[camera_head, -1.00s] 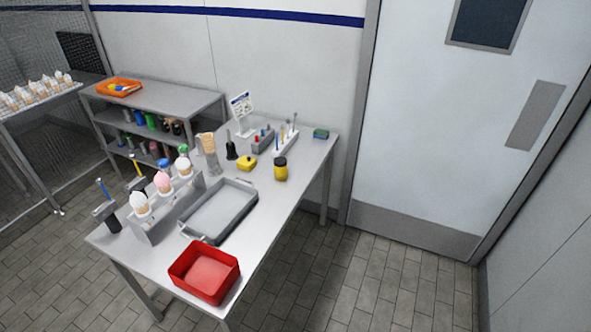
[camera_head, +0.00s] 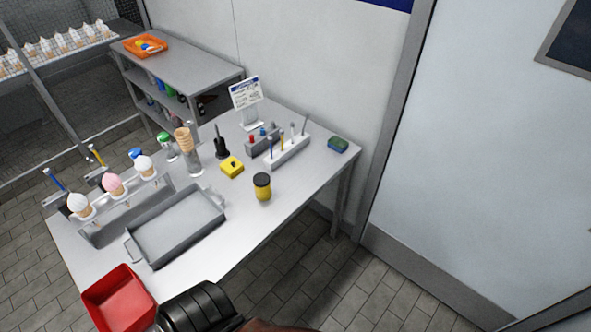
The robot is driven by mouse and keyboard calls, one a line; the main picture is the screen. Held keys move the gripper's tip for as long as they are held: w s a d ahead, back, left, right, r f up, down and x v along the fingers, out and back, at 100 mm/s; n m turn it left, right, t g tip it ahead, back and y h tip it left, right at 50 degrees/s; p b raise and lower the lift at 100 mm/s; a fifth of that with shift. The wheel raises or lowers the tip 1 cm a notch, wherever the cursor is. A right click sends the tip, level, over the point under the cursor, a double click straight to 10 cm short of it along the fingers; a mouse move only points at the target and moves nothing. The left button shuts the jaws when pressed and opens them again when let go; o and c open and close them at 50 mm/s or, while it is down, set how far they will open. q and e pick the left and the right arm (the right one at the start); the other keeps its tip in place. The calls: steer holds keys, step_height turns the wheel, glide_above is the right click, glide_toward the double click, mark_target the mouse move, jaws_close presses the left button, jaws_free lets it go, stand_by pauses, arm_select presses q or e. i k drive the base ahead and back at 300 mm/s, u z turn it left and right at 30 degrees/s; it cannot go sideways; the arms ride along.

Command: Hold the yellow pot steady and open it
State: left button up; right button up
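The yellow pot (camera_head: 262,191) stands upright on the steel table, right of the grey tray and near the table's right edge. Its black lid (camera_head: 262,179) sits on top. A black ribbed part of one of my arms (camera_head: 203,306) shows at the bottom edge, beside the red bin and well apart from the pot. It seems to be my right arm, coming in from the lower right. No fingertips can be made out on it. My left gripper is not in view.
A grey tray (camera_head: 164,261) and a red bin (camera_head: 118,302) lie left of the pot. A yellow box (camera_head: 232,167), a white tool rack (camera_head: 287,153) and a green-blue sponge (camera_head: 338,145) stand behind it. Table around the pot is clear.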

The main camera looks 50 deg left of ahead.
mark_target(264, 194)
steer(key=i, duration=1.05)
steer(key=u, duration=2)
